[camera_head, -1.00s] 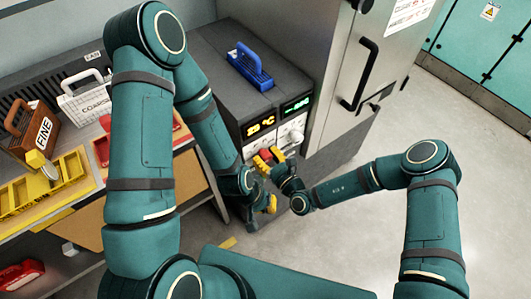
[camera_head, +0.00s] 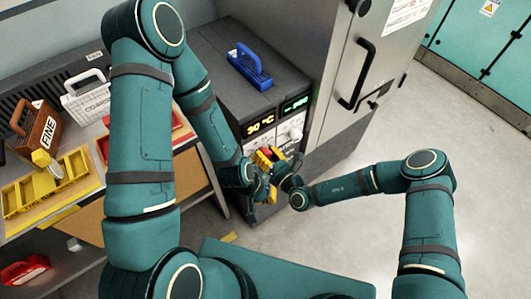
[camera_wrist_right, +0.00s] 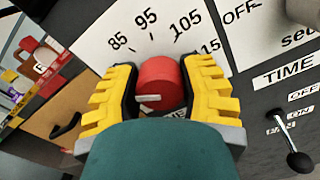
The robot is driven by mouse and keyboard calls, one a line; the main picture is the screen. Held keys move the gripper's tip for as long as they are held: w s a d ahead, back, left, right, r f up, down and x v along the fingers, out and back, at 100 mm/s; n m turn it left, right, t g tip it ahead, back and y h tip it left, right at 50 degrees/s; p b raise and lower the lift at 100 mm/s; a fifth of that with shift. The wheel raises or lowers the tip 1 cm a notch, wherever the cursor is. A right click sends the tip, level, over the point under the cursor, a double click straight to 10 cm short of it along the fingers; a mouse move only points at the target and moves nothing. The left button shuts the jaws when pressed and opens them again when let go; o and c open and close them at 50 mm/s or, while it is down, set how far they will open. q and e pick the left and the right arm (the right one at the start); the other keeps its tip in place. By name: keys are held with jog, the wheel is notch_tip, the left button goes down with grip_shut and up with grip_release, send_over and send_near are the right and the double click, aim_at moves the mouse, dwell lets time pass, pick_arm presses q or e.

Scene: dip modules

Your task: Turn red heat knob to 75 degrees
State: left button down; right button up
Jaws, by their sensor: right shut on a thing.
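The red heat knob (camera_wrist_right: 158,82) sits on a white dial face (camera_wrist_right: 150,42) in the right wrist view. Marks 85, 95, 105 and 115 show; lower marks are hidden. The knob's pale pointer line lies toward the left. My right gripper (camera_wrist_right: 160,96) has its yellow fingers on both sides of the knob and is shut on it. In the head view the right gripper (camera_head: 265,157) is at the front of the dark unit. The orange temperature display (camera_head: 260,126) appears to read 30 °C. My left gripper (camera_head: 271,194) is just below the right one; its fingers are unclear.
A green display (camera_head: 296,105) is beside the orange one. A blue-handled tool (camera_head: 249,66) lies on top of the unit (camera_head: 205,42). A small lever switch (camera_wrist_right: 297,155) is right of the dial. A bench with yellow bins (camera_head: 45,190) is at left; open floor is at right.

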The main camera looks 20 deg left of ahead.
aim_at(268, 157)
jog(key=o, duration=1.2)
jog(key=shift+a, duration=0.1)
jog(key=v, duration=0.7)
jog(key=shift+s+d, duration=0.15)
jog(key=shift+d, duration=0.1)
jog(key=shift+r, duration=0.1)
